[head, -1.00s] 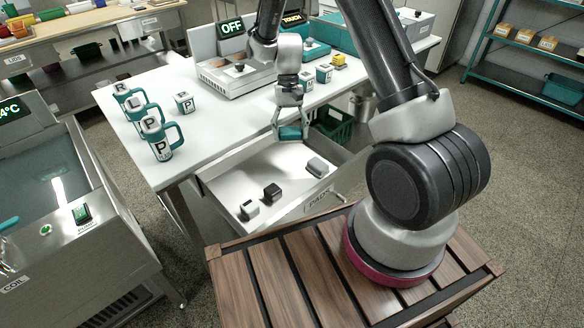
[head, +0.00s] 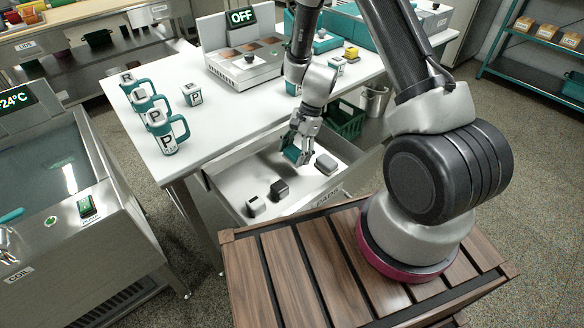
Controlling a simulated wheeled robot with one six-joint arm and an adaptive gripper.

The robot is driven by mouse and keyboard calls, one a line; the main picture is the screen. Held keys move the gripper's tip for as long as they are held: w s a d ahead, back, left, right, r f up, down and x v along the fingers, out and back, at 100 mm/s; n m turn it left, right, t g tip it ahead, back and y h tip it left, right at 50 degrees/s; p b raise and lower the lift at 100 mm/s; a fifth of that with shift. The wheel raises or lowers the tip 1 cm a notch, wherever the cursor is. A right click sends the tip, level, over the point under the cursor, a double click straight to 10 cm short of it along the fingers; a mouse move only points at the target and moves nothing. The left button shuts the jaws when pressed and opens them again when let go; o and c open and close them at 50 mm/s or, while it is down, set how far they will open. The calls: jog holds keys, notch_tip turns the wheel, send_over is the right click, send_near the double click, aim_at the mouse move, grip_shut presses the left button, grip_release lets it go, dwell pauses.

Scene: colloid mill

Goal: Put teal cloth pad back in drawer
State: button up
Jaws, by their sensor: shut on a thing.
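The teal cloth pad (head: 292,154) is between the fingers of my gripper (head: 298,150), which is shut on it. My gripper points down into the open drawer (head: 233,183), over its right part. I cannot tell whether the pad touches the drawer floor. A grey block-like pad (head: 326,164) lies in the drawer just right of my gripper. A black pad (head: 280,190) and a pale pad with a dark top (head: 256,206) lie near the drawer's front left. The drawer's front label is partly hidden by the wooden top.
The white table (head: 225,118) above holds teal-handled mugs (head: 166,130), a lettered cup (head: 192,94) and a device with an OFF display (head: 243,60). A green crate (head: 346,120) is right of the drawer. A steel tank (head: 70,190) stands at left.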

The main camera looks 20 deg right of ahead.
aim_at(295, 171)
jog(key=shift+f, duration=2.75)
jog(key=shift+f, duration=0.1)
jog(key=o, duration=1)
